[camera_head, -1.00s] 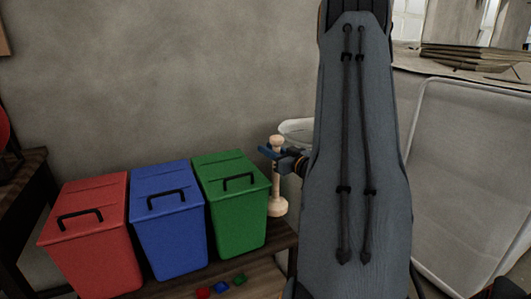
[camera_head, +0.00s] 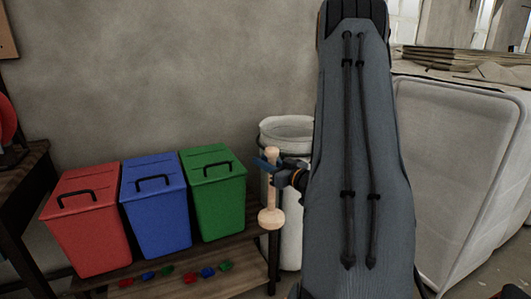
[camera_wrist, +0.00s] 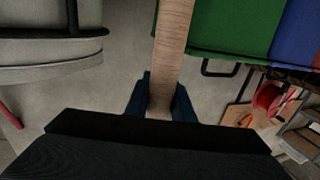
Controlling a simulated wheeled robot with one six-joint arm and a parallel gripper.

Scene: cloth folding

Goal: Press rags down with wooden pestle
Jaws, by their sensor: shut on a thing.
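The wooden pestle (camera_head: 271,195) is pale, upright, with its wide round end down. My gripper (camera_head: 268,166) is shut on its upper shaft and holds it in the air, in front of the white bin's left side and right of the green bin. In the wrist view, the pestle (camera_wrist: 173,35) runs up from between the blue fingers of my gripper (camera_wrist: 160,100). The tall white bin (camera_head: 291,215) has an open top and a dark band; my arm partly hides it. No rags can be made out inside it.
A red bin (camera_head: 88,225), a blue bin (camera_head: 155,215) and a green bin (camera_head: 217,200), all lidded, stand on a wooden shelf. Several small coloured pieces (camera_head: 190,278) lie on the lower shelf. A large pale panel (camera_head: 455,170) leans at right. A dark table (camera_head: 22,180) is at left.

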